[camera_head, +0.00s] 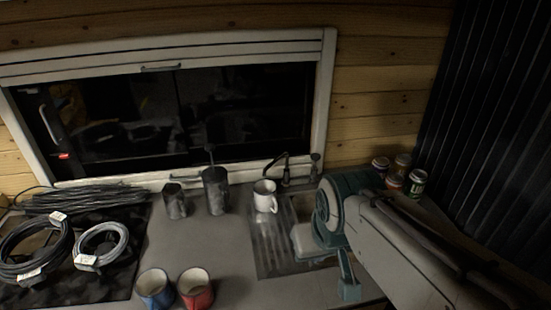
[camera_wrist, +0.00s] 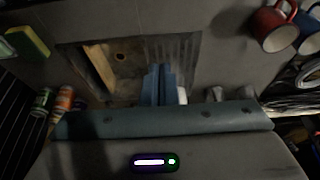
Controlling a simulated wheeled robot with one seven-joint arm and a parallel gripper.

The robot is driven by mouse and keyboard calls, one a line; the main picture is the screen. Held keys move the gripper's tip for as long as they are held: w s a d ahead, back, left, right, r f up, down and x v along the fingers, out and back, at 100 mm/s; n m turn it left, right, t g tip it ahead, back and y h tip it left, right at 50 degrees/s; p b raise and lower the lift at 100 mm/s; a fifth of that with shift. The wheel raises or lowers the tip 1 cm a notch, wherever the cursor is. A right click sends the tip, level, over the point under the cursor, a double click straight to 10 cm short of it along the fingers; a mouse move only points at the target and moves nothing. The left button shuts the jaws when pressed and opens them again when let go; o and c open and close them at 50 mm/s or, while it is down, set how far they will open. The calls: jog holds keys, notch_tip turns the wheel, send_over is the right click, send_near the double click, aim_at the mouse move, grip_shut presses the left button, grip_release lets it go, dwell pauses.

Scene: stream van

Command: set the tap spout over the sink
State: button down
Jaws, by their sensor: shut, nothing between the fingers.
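The dark tap (camera_head: 285,168) stands at the back of the counter in the head view. Its curved spout reaches to the left, its tip over the drainer side near the white mug (camera_head: 265,197), not over the basin. The sink (camera_head: 302,203) is right of the ribbed drainer and partly hidden by my arm. In the wrist view the sink basin (camera_wrist: 122,60) with its drain hole shows left of my gripper (camera_wrist: 159,70). My gripper is shut and empty, its fingers in front of the basin-drainer border. The tap is not discernible in the wrist view.
Several cans (camera_head: 395,180) stand at the back right. Two dark canisters (camera_head: 215,190) stand left of the white mug. A red mug (camera_head: 195,290) and a blue mug (camera_head: 154,290) stand at the front. Coiled cables (camera_head: 100,243) lie left. A sponge (camera_wrist: 28,42) lies beside the sink.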

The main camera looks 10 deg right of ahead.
dwell(0.3)
jog(key=c, duration=1.5)
grip_release()
jog(key=shift+w+d+f+n, duration=0.1)
jog(key=shift+w+f+n, duration=0.1)
jog(key=shift+n, duration=0.1)
jog(key=w+d+f+n+g+h+b, duration=0.2)
jog(key=w+d+f+n+h+b, duration=0.15)
jog(key=w+n, duration=0.3)
jog(key=n+t+h, duration=0.9)
jog(key=n+t, duration=0.2)
jog(key=n, duration=0.7)
send_near(271, 164)
jog(key=x, duration=0.7)
jog(key=b+x, duration=0.1)
jog(key=x, duration=0.2)
jog(key=shift+w+f, duration=0.3)
jog(key=shift+w, duration=0.05)
